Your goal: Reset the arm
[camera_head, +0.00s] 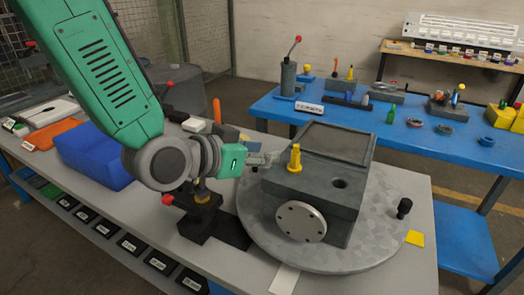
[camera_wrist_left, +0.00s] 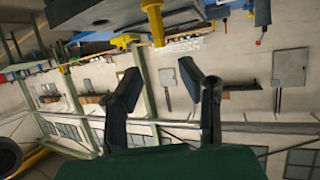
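My left arm (camera_head: 100,70), green and grey, comes in from the upper left and reaches over the workbench. Its gripper (camera_head: 268,160) is just left of the dark grey housing block (camera_head: 325,200), at about the height of its top. In the left wrist view the two dark fingers (camera_wrist_left: 160,80) stand apart with nothing between them. The block sits on a round grey turntable (camera_head: 375,235). A yellow pin (camera_head: 295,158) stands on its top, and a round metal flange (camera_head: 301,222) is on its front. My right gripper is not in view.
A black clamp-like fixture (camera_head: 205,215) stands left of the turntable, below my wrist. A blue bin (camera_head: 95,155) is at the left, and a black knob (camera_head: 404,207) stands at the turntable's right. A blue table (camera_head: 400,130) with several small parts is behind.

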